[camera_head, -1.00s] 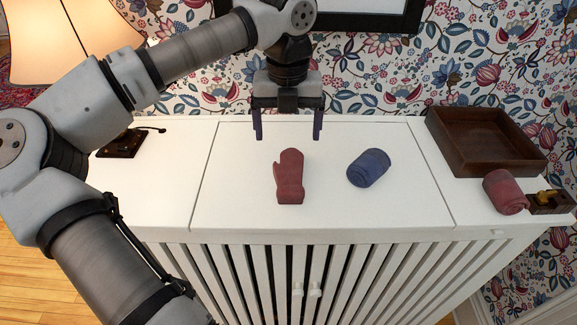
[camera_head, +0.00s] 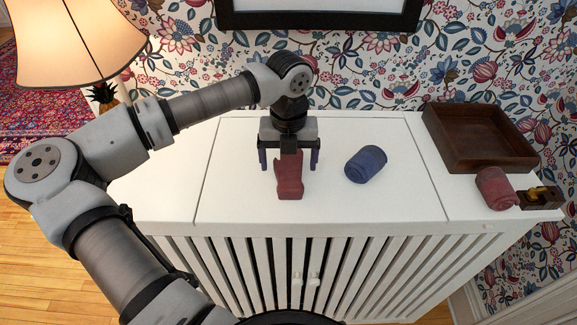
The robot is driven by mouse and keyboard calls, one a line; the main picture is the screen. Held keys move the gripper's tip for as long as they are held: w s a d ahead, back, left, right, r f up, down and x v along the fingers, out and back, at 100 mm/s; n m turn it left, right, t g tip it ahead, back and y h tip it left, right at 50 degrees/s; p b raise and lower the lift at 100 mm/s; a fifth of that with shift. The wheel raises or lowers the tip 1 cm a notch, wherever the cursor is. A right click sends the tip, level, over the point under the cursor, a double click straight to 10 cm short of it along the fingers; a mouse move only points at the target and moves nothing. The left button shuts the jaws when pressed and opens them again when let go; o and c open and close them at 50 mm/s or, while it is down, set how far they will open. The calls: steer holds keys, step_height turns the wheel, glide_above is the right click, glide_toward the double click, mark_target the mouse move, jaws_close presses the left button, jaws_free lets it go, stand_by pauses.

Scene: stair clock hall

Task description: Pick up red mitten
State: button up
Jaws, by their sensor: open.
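The red mitten (camera_head: 290,187) lies on the white slatted cabinet top, left of a rolled blue item. My gripper (camera_head: 288,170) is open and points down at the mitten. One finger shows to the left of the mitten and one to the right. The gripper body hides the mitten's far part. I cannot tell whether the fingers touch the mitten or the cabinet top.
The blue roll (camera_head: 366,164) lies just right of the mitten. A dark wooden tray (camera_head: 478,166), a red roll (camera_head: 496,188) and a small wooden piece (camera_head: 538,198) are on the right. A lamp (camera_head: 75,35) stands at the back left. The white cabinet top (camera_head: 235,205) is clear in front.

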steer(key=c, duration=1.1)
steer(key=shift+r, duration=0.1)
